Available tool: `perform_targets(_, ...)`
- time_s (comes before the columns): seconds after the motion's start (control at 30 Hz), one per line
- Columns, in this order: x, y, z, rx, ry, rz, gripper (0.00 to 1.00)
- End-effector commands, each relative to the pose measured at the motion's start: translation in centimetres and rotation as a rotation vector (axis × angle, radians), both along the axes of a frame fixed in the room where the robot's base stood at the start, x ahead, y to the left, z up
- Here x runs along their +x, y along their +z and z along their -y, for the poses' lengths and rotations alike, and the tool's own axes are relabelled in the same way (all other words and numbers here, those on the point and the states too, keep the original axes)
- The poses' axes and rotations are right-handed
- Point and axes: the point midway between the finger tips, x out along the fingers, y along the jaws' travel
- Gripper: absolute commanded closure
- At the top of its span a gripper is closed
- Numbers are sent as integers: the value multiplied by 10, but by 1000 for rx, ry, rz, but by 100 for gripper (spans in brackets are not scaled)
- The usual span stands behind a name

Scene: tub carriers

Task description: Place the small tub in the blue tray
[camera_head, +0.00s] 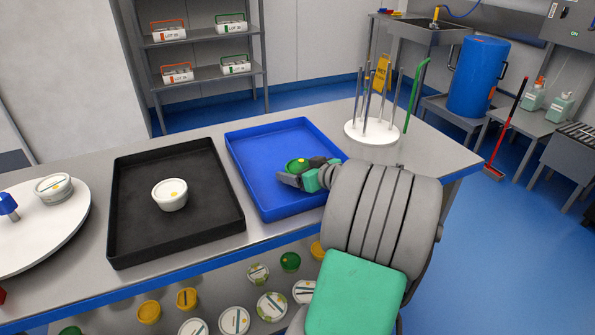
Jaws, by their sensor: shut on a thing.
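A small tub with a green lid (297,164) is between the fingers of my gripper (298,174), over the right part of the blue tray (258,163). My gripper is shut on this tub, and the fingers and wrist hide most of its side. I cannot tell whether its base touches the tray floor. The rest of the blue tray is empty. A white tub (170,195) stands upright in the black tray (128,210) to the left.
A white round turntable (35,240) with another tub (53,188) is at the far left. A white stand with upright rods (372,131) is behind the blue tray, to the right. Several tubs sit on a lower shelf at the front.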

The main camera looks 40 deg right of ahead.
Motion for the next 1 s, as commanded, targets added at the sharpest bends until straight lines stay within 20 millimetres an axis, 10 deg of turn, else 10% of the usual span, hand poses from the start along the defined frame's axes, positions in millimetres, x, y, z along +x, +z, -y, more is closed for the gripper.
perform_targets(0.37, 0, -6, 0, -4, -1, 3, 70)
perform_targets(0.4, 0, -5, 0, -3, -1, 2, 17)
perform_targets(0.6, 0, -4, 0, -3, -1, 2, 1)
perform_targets(1.0, -11, 4, 2, -4, -5, 2, 0)
